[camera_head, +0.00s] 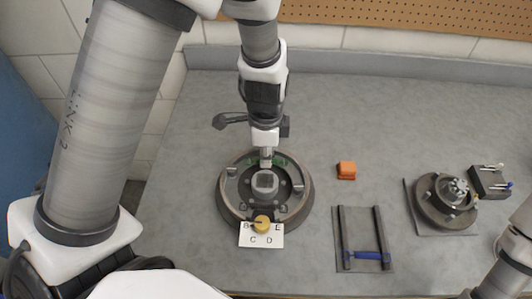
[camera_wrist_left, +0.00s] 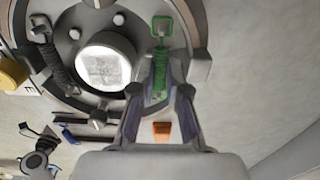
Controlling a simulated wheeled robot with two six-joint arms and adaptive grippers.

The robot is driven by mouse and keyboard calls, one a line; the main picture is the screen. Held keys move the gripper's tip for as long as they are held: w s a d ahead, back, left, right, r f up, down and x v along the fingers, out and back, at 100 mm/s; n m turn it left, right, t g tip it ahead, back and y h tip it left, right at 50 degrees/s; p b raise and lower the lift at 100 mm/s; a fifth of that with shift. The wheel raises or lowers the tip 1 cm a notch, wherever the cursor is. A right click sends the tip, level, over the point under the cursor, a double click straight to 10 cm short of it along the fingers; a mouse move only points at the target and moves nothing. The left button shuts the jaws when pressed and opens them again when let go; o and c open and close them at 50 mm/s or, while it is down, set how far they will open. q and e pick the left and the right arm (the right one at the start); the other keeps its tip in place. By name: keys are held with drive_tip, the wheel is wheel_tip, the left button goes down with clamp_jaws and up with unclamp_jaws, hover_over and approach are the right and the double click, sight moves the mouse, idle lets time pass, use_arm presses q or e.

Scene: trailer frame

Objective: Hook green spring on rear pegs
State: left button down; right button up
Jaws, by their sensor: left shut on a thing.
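The green spring (camera_head: 279,161) is at the rear of the round brake drum assembly (camera_head: 224,198). In the left wrist view the green spring (camera_wrist_left: 160,72) has a squarish loop at its far end and its coils lie between my left fingers. My left gripper (camera_head: 266,160) points down over the rear of the drum and is shut on the spring; its fingers also show in the left wrist view (camera_wrist_left: 161,75). I cannot tell whether either spring end sits on a peg; the near end is hidden by the fingers. My right gripper is out of view.
A yellow knob (camera_head: 262,225) stands on a lettered white card (camera_head: 247,240) at the drum's front. An orange block (camera_head: 346,170) lies right of it. A dark tray (camera_head: 345,222) holds a blue-handled tool (camera_head: 368,255). A hub assembly (camera_head: 440,205) stands farther right.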

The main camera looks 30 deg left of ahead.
use_arm(q)
drive_tip(key=shift+f, duration=0.1)
idle(0.3)
drive_tip(key=c, duration=1.1)
unclamp_jaws()
drive_tip(key=c, duration=0.3)
wheel_tip(320, 180, up, 7)
drive_tip(key=p, duration=0.5)
drive_tip(key=shift+p, duration=0.35)
